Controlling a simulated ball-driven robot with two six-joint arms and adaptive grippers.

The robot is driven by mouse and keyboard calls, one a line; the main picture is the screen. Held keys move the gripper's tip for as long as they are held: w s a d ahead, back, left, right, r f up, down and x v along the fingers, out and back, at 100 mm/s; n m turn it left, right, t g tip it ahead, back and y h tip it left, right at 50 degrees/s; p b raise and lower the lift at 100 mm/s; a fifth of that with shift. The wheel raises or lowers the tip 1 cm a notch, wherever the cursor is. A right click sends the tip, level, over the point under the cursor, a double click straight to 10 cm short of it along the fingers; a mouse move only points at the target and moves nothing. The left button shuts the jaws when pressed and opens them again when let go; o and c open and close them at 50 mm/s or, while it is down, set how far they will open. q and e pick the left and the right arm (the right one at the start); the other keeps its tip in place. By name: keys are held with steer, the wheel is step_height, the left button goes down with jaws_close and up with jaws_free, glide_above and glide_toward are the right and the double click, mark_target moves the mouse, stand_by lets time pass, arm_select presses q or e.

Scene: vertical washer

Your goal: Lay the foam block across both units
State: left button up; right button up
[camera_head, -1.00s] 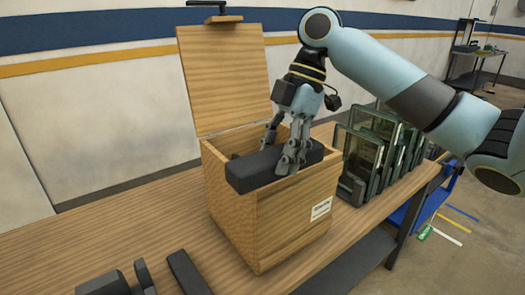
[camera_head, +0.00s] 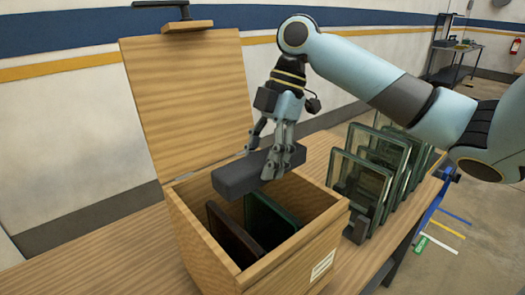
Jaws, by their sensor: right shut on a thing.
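The dark grey foam block (camera_head: 238,178) is held level by my right gripper (camera_head: 263,160), whose fingers are shut around its right half. It hangs over the back part of the open wooden box (camera_head: 312,262). Two flat units stand on edge inside the box: a dark brown one (camera_head: 232,236) on the left and a dark green-framed one (camera_head: 268,222) to its right. The block looks above their top edges; I cannot tell whether it touches them. It hides part of their far ends. My left gripper is out of view.
The box lid (camera_head: 190,100) stands open at the back, with a dark handle on its top edge. Several glass-fronted units (camera_head: 370,165) stand in a row on the table (camera_head: 90,258) right of the box. The table left of the box looks clear.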

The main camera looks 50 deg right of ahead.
step_height(320, 180, down, 4)
steer(key=shift+r+b, duration=0.1)
steer(key=shift+b, duration=1.15)
arm_select(q)
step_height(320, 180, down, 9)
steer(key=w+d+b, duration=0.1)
steer(key=b, duration=0.5)
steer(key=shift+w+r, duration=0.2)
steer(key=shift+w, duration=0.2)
arm_select(e)
step_height(320, 180, down, 8)
steer(key=o, duration=1)
steer(key=v, duration=1.2)
